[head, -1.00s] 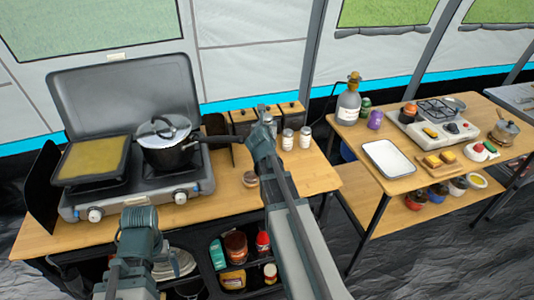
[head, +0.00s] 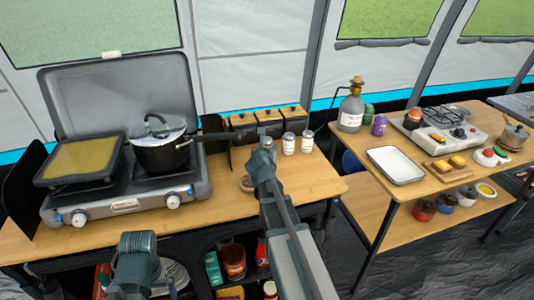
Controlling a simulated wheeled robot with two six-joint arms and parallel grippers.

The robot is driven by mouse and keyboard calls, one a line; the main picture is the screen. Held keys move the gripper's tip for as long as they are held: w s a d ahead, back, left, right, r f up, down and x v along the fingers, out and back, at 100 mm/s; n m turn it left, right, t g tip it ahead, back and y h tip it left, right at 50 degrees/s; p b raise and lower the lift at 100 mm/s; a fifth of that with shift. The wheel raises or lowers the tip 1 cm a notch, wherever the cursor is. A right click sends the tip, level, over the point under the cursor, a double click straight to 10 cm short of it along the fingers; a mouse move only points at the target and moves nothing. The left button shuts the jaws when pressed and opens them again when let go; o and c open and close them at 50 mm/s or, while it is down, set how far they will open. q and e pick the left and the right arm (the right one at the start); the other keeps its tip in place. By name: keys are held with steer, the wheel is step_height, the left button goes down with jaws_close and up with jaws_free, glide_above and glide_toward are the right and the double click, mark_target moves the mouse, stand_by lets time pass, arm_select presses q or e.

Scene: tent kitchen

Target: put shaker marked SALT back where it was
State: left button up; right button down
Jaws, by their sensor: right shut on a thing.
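My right gripper (head: 264,147) is above the right part of the stove table, in front of the dark canisters. It is shut on a small shaker, mostly hidden by the fingers; its label cannot be read. Two grey-topped shakers stand just right of it: one nearer (head: 289,143) and one farther right (head: 307,141). Their labels are too small to read. My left gripper (head: 137,245) is low at the front left, before the table edge; its fingers cannot be made out.
Dark canisters with wooden lids (head: 243,121) stand behind my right gripper. The stove (head: 125,203) with a lidded pot (head: 160,152) and a griddle (head: 82,158) fills the left. Bare wood (head: 315,180) lies at the right front.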

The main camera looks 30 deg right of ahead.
steer(key=shift+r, duration=0.1)
steer(key=shift+c, duration=1.4)
jaws_free()
steer(key=p+v, duration=0.4)
steer(key=v, duration=0.8)
steer(key=shift+p, duration=0.4)
